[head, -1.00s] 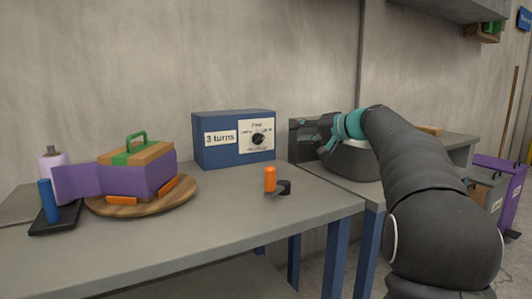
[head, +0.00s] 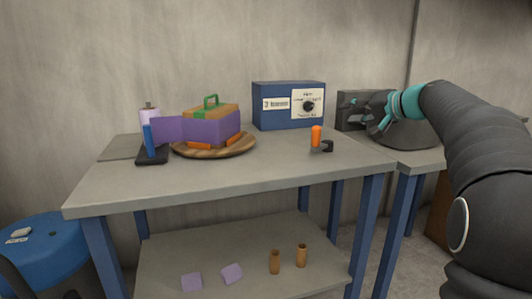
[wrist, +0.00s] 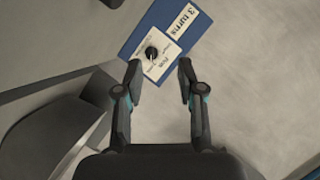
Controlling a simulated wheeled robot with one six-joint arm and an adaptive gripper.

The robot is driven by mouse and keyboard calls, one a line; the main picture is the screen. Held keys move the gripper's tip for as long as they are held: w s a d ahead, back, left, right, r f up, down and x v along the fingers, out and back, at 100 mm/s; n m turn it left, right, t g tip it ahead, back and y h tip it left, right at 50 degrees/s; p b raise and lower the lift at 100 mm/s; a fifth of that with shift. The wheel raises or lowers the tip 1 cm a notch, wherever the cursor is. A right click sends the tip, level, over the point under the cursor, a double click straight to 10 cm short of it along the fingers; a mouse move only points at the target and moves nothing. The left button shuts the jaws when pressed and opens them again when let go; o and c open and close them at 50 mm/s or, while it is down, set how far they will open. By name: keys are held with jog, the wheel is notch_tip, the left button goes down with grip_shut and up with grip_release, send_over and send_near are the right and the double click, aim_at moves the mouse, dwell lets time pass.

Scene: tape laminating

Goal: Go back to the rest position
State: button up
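My gripper (head: 376,116) is at the right in the head view, in front of a dark grey machine (head: 412,134) beside the table. In the wrist view my gripper (wrist: 159,72) has its two fingers spread apart with nothing between them, so it is open and empty. Beyond the fingertips a blue box (wrist: 204,22) with a dial and a "3 turns" label shows. The same blue box (head: 268,90) stands at the back of the table in the head view.
A purple block with a green handle (head: 215,125) sits on a round wooden board (head: 228,150). An orange-handled crank (head: 316,136) is at the right of the table (head: 225,180). A blue barrel (head: 50,245) stands at lower left.

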jog(key=s+a+f+n+g+h+p, duration=0.1)
jog(key=s+a+f+g+h+p, duration=0.3)
jog(key=s, duration=0.6)
jog(key=s+a+f+p, duration=0.15)
jog(key=s+a, duration=0.35)
jog(key=s, duration=0.6)
jog(key=s+d+f+n+g+h+p, duration=0.1)
jog(key=s+f+h, duration=0.1)
jog(key=s+f, duration=0.4)
jog(key=s+f+n+g+h+p, duration=0.1)
jog(key=s+f, duration=0.6)
jog(key=s, duration=0.8)
jog(key=shift+d+h+p, duration=0.35)
jog(key=shift+h+p, duration=0.45)
jog(key=shift+s, duration=0.1)
